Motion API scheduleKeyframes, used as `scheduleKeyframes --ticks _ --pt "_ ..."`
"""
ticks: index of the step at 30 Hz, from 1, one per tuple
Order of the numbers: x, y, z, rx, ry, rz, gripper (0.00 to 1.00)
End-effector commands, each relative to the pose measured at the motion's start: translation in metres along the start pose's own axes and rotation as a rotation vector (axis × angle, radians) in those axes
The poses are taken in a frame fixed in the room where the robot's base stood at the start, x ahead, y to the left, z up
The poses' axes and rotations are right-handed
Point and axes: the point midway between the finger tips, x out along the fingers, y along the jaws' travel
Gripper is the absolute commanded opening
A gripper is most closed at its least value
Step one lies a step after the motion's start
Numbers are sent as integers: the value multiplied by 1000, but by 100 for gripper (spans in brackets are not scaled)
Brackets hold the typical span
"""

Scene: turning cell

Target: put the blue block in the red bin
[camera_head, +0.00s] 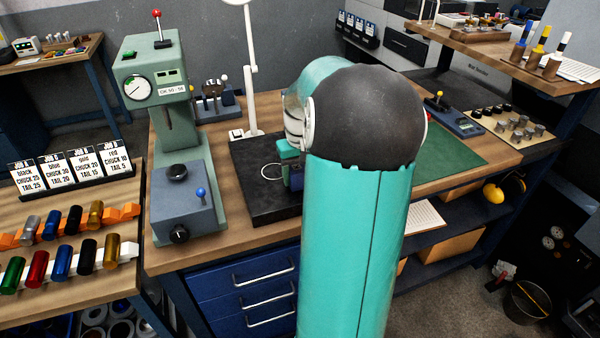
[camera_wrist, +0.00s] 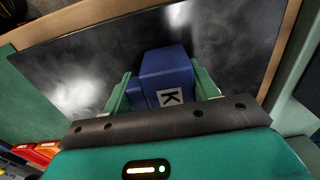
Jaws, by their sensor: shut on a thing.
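The blue block (camera_wrist: 166,72), with a white label marked K, sits between the two green fingers of my gripper (camera_wrist: 163,82) in the wrist view. The fingers are shut on its sides. In the head view my gripper (camera_head: 289,163) is at the left of my arm, over the black plate (camera_head: 262,200), with a bit of the block (camera_head: 297,180) showing. I cannot tell whether the block touches the plate. I cannot make out a red bin; a red-orange thing (camera_wrist: 40,152) shows at the lower left of the wrist view, too small to identify.
A green press-like gauge stand (camera_head: 165,130) and a white lamp post (camera_head: 250,90) stand left of my gripper. A green mat (camera_head: 450,155) lies at the right. Several coloured cylinders lie on racks at the far left. My arm hides the bench's middle.

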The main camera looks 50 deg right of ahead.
Motion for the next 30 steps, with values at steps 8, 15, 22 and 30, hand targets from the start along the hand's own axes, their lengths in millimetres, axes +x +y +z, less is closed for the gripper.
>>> scheduleKeyframes --ticks 8,15,22,30 --pt "2 0 0 -1 0 0 27" --pt "2 0 0 -1 1 0 81" --pt "1 0 0 0 1 1 81" --pt "-36 -1 -1 -1 6 3 81"
